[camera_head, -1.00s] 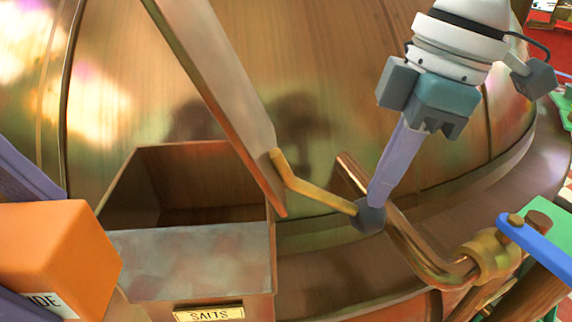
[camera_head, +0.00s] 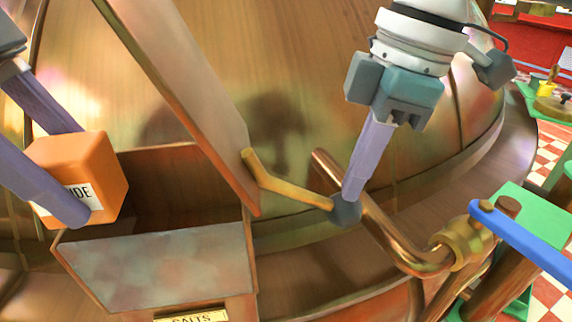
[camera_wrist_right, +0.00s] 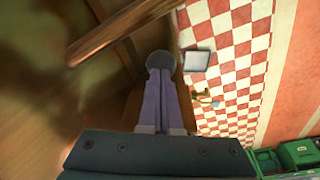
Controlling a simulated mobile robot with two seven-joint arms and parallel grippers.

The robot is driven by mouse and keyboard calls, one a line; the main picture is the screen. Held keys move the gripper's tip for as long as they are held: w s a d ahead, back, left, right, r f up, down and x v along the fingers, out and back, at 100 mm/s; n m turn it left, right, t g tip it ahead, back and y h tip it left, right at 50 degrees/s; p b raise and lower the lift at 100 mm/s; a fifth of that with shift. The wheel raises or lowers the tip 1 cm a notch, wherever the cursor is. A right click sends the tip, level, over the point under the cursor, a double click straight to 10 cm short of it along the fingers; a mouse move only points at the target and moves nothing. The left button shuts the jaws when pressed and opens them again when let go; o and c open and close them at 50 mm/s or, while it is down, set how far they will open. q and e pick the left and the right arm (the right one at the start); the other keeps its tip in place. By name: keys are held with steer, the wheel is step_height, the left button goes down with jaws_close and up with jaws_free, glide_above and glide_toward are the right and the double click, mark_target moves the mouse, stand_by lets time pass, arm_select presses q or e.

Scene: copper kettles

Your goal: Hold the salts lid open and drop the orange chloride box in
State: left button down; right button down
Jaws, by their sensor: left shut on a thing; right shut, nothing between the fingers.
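The orange chloride box (camera_head: 90,165) shows part of a white label. My left gripper (camera_head: 78,172) is shut on it, one finger on each side. It is held over the left part of the salts bin's opening, near the rim. The copper salts bin (camera_head: 165,265) has a "SALTS" plate (camera_head: 190,315), cut off below. Its lid (camera_head: 185,95) stands open, tilted up. A brass lever (camera_head: 285,188) runs from the lid to a dark rounded end at my right gripper (camera_head: 348,203). That gripper is shut and empty, against the lever end; it also shows in the right wrist view (camera_wrist_right: 162,72).
A large copper kettle (camera_head: 300,60) fills the background behind the bin. A copper pipe (camera_head: 390,235) with a brass fitting (camera_head: 458,242) runs close to the right gripper. A blue handle (camera_head: 525,240) is at the right.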

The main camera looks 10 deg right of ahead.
arm_select(q)
steer(key=w, duration=0.8)
steer(key=shift+w+d, duration=0.15)
steer(key=shift+w, duration=0.25)
steer(key=shift+f, duration=0.1)
steer(key=shift+c, duration=0.3)
jaws_free()
steer(key=shift+o, duration=0.3)
stand_by(0.4)
steer(key=s+r, duration=0.3)
steer(key=s, duration=1.7)
steer(key=shift+a, duration=0.35)
